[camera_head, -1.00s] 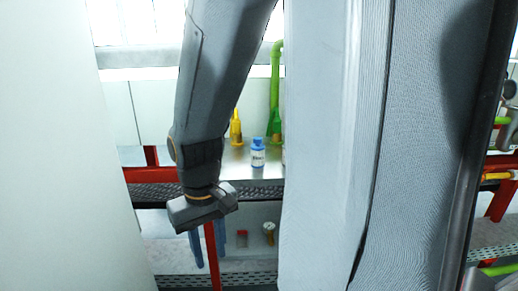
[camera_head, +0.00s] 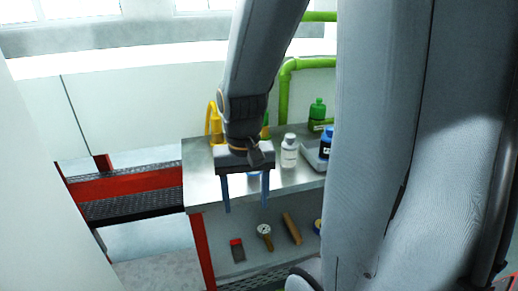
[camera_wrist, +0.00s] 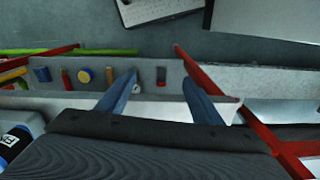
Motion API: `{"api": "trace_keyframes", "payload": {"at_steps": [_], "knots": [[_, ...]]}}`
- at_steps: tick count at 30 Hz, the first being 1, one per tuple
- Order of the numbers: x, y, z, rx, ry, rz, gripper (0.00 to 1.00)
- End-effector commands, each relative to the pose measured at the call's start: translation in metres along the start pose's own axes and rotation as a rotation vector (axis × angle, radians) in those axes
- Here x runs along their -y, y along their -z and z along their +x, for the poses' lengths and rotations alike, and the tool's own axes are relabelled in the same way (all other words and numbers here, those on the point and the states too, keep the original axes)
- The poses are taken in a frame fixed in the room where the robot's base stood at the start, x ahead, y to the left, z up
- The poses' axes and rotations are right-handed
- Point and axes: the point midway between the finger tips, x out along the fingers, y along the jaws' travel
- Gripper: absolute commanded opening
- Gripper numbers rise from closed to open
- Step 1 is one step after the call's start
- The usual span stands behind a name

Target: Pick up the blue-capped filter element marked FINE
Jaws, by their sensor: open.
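My gripper (camera_head: 246,206) is open and empty. Its two blue fingers point down in front of the near edge of the metal table (camera_head: 200,168). A bit of light blue (camera_head: 253,176) shows between the fingers on the table, mostly hidden by my gripper. A blue-capped item with a dark label (camera_head: 326,142) stands to the right on a grey device. A blue and black item with white lettering (camera_wrist: 12,145) is cut off at the lower left of the wrist view. I cannot read FINE on either clearly.
A white bottle (camera_head: 290,152) and a green bottle (camera_head: 318,112) stand right of my gripper, and a yellow bottle (camera_head: 214,122) behind it. A lower shelf holds a gauge (camera_head: 264,230) and a brown cylinder (camera_head: 292,228). A red-framed mesh belt (camera_head: 130,205) is at left.

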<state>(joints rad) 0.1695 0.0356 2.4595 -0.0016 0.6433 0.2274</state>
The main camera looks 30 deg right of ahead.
Motion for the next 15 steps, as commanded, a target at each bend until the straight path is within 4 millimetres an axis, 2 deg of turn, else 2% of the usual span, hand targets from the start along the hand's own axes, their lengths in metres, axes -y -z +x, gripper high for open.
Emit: {"api": "trace_keyframes", "payload": {"at_steps": [1, 6, 12, 15], "knots": [[-0.003, 0.01, -0.019, 0.001, 0.0, 0.083, 0.6], [-0.011, 0.051, -0.053, -0.003, 0.002, 0.396, 0.6], [-0.022, 0.097, -0.083, -0.008, 0.005, 0.748, 0.6], [-0.027, 0.113, -0.09, -0.008, 0.006, 0.887, 0.6]]}}
